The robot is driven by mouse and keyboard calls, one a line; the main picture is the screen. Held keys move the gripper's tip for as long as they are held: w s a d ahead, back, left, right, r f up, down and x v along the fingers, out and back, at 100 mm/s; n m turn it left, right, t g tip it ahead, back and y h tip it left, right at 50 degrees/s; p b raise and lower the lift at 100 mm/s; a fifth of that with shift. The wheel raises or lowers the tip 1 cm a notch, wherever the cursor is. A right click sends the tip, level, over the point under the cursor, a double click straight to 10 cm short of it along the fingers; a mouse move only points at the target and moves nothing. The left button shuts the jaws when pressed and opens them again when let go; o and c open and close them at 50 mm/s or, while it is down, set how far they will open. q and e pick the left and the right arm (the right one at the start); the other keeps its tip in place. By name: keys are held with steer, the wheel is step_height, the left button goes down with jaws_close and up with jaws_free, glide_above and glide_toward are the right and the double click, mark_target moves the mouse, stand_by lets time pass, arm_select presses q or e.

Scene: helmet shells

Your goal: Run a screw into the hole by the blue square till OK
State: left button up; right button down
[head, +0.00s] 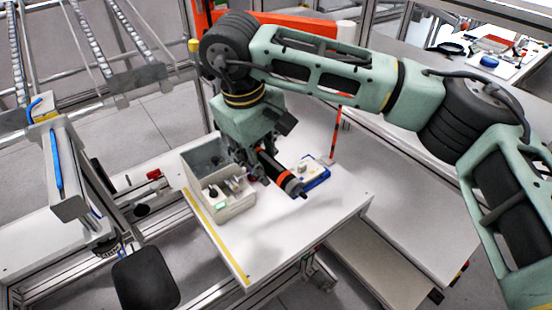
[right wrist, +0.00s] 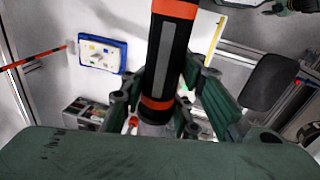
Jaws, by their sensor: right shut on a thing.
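My right gripper (head: 254,168) is shut on a black screwdriver with orange bands (head: 276,172), held tilted above the white table. In the right wrist view the screwdriver (right wrist: 168,60) runs up from between the fingers (right wrist: 160,112). The white plate with a blue border (head: 318,180) lies on the table just beyond the tool. It also shows in the right wrist view (right wrist: 119,56), with small coloured marks. The blue square and its hole are too small to make out surely. Whether a screw is on the tool's tip cannot be told. My left gripper is not in view.
A red-and-black striped post (head: 336,133) rises behind the plate. The table's front is clear. Metal frames and a conveyor stand at left.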

steer(key=shift+d, duration=0.1)
steer(key=shift+f+b, duration=2.1)
steer(key=shift+f, duration=0.75)
steer(key=shift+f+b, duration=1.5)
steer(key=shift+f, duration=0.55)
steer(key=shift+f+b, duration=0.3)
steer(key=shift+f, duration=0.4)
steer(key=shift+f+b, duration=0.4)
steer(key=shift+b, duration=0.2)
steer(key=shift+r, duration=0.1)
